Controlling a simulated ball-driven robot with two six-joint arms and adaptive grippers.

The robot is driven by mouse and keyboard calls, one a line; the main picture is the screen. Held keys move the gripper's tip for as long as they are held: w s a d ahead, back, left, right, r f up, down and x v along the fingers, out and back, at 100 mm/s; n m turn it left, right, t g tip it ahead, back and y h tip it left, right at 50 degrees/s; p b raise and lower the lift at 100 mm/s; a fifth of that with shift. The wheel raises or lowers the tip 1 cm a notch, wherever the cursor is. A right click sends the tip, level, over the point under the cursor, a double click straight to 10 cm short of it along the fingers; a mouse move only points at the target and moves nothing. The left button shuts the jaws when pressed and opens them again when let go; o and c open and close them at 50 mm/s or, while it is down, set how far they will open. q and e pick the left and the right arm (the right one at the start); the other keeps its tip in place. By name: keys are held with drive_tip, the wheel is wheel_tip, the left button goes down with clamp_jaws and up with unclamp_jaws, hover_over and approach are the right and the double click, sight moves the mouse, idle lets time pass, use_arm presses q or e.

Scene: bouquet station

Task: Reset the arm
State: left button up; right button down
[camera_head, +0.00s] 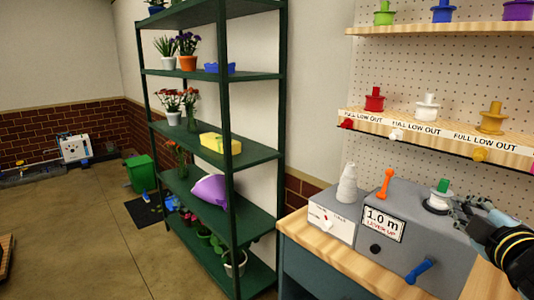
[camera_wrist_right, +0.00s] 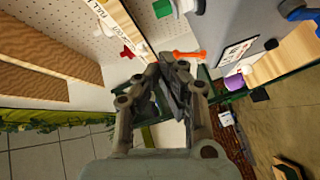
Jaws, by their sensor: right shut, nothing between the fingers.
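My right gripper (camera_head: 462,207) is at the right of the head view, beside a green spool (camera_head: 441,186) on a round white and black holder on the grey machine (camera_head: 398,255). I cannot tell from the head view whether it touches the holder. In the wrist view its fingers (camera_wrist_right: 166,68) are shut together with nothing between them. The machine's orange lever (camera_head: 385,183) stands upright; it also shows in the wrist view (camera_wrist_right: 188,55) beyond the fingertips. A blue handle (camera_head: 419,271) sits on the machine's front. My left gripper is out of view.
Above, a shelf (camera_head: 440,128) holds red, white and gold spools. A green rack (camera_head: 232,150) with plants stands left. The floor (camera_head: 85,235) farther left has open room.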

drive_tip(key=s+a+f+m+g+y, duration=0.1)
drive_tip(key=s+a+f+m+g, duration=0.25)
drive_tip(key=s, duration=0.55)
drive_tip(key=s+a+f+m+g+y, duration=0.1)
drive_tip(key=s+a+f+m+g, duration=0.3)
drive_tip(key=s, duration=0.5)
drive_tip(key=s+a+f+m+g+y, duration=0.1)
drive_tip(key=s+a+f+m+g, duration=0.25)
drive_tip(key=s, duration=0.55)
drive_tip(key=s+d+f+g+b, duration=0.15)
drive_tip(key=f+b, duration=0.45)
drive_tip(key=f, duration=1.3)
drive_tip(key=s+f+g+b, duration=0.2)
drive_tip(key=f+b, duration=0.4)
drive_tip(key=f, duration=1.2)
drive_tip(key=s+f+b, duration=0.4)
drive_tip(key=s+f, duration=0.5)
drive_tip(key=f, duration=0.3)
drive_tip(key=s+d+f+g+b, duration=0.1)
drive_tip(key=s+f+b, duration=0.3)
drive_tip(key=s+f, duration=0.5)
wheel_tip(320, 180, down, 4)
drive_tip(key=shift+d+f+b, duration=0.1)
drive_tip(key=shift+d+b, duration=0.1)
drive_tip(key=shift+b, duration=0.15)
